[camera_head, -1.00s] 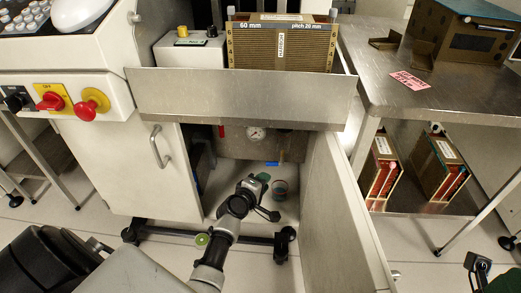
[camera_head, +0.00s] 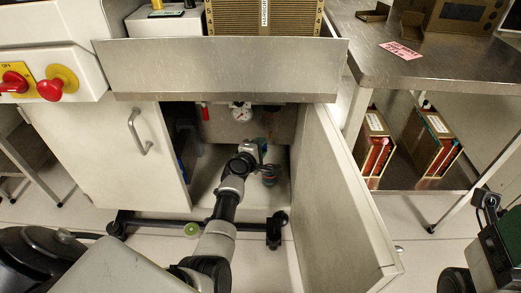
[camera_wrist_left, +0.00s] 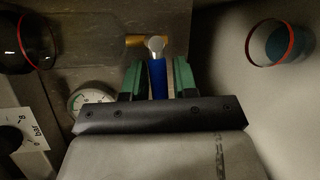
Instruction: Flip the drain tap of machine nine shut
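The drain tap shows in the left wrist view with a blue lever (camera_wrist_left: 157,78), a round metal end and a brass body (camera_wrist_left: 134,41). My left gripper (camera_wrist_left: 159,72) has its two green fingers apart, one on each side of the blue lever, with narrow gaps; I cannot tell whether either touches it. In the head view my left gripper (camera_head: 262,146) reaches into the open cabinet and hides the tap. Part of my right arm (camera_head: 490,205) is at the right edge; its fingers cannot be made out.
A pressure gauge (camera_head: 241,113) and a red handle (camera_head: 205,112) are at the cabinet's back. A cup-like vessel (camera_head: 269,176) stands below my left gripper. The open door (camera_head: 335,200) bounds the right side, the steel front panel (camera_head: 220,68) the top.

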